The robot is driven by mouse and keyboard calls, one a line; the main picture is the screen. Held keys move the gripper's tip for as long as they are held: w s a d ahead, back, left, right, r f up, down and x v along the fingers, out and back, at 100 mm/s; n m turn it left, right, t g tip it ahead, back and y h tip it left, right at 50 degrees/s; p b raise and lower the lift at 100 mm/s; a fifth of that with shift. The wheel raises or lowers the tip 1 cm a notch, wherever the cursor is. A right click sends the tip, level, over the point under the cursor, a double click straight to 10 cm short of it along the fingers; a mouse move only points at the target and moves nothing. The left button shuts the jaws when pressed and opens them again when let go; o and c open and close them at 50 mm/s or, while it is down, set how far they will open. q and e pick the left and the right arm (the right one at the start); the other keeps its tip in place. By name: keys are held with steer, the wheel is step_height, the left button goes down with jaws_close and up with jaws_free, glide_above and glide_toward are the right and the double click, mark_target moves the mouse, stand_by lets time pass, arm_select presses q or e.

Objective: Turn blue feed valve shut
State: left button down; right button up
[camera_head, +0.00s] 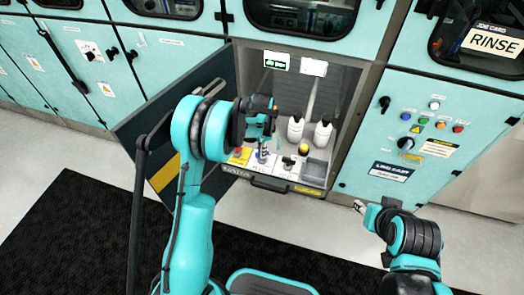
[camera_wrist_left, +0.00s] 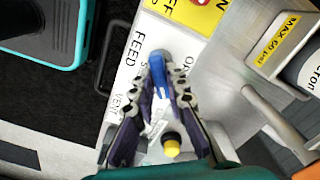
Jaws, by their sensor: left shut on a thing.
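The blue feed valve handle (camera_wrist_left: 157,82) shows in the left wrist view between the fingers of my left gripper (camera_wrist_left: 174,76). The gripper is shut on it, and the fingers hide part of the handle. Printed labels, including FEED (camera_wrist_left: 133,49) and VENT, lie beside it on the white panel. In the head view my left gripper (camera_head: 263,132) reaches down into the open cabinet, over the panel. My right gripper (camera_head: 368,208) is outside the cabinet at the lower right, and its jaw opening is too small to tell.
White bottles (camera_head: 323,135) stand to the right inside the cabinet, near a grey tray (camera_head: 314,168). A yellow-topped black knob (camera_wrist_left: 171,146) is close to my left fingers. The open cabinet door (camera_head: 150,130) is left of my arm.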

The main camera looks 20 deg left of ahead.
arm_select(q)
steer(key=m, duration=0.3)
steer(key=shift+m, duration=2.1)
steer(key=c, duration=1.5)
jaws_free()
steer(key=shift+c, duration=0.2)
step_height(320, 180, up, 12)
